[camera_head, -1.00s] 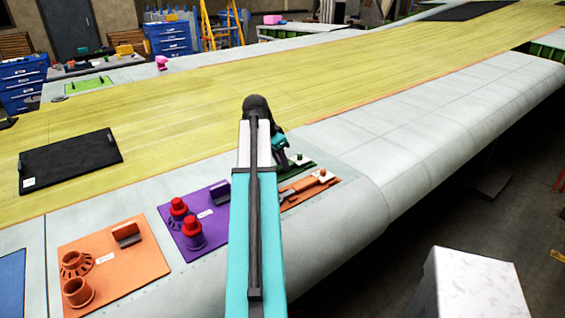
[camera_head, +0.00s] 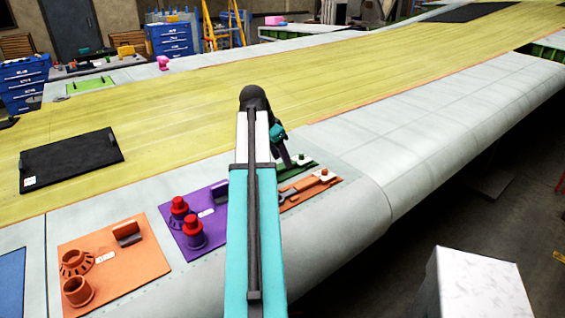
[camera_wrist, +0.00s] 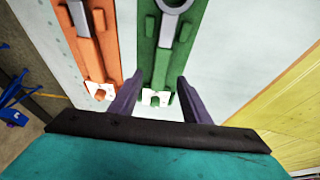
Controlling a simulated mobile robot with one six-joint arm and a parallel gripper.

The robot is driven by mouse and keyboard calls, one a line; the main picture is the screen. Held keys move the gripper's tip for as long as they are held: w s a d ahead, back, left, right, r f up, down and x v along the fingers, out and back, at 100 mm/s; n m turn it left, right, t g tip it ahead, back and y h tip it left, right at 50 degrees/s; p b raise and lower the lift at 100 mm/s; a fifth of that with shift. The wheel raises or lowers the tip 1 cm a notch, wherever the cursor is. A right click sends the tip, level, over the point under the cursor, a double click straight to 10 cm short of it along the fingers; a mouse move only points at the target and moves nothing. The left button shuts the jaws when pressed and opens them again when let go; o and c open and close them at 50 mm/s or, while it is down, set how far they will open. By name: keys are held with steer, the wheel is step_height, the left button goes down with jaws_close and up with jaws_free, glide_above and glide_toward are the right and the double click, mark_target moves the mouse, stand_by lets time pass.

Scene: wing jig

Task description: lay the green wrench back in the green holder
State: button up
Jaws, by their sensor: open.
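The green holder (camera_wrist: 150,67) lies on the pale wing skin in the wrist view. A grey wrench (camera_wrist: 168,28) with a ring end lies in its channel, the ring near the top edge of the picture.
An orange holder (camera_head: 325,183) with a grey wrench lies beside the green one. A purple board (camera_head: 180,238) with red parts and an orange board (camera_head: 140,262) are further left. A black panel (camera_head: 70,160) lies on the yellow surface. The wing skin to the right is clear.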

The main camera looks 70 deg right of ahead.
steer(key=b+v, duration=0.2)
steer(key=v, duration=0.9)
steer(key=shift+s, duration=0.1)
stand_by(0.7)
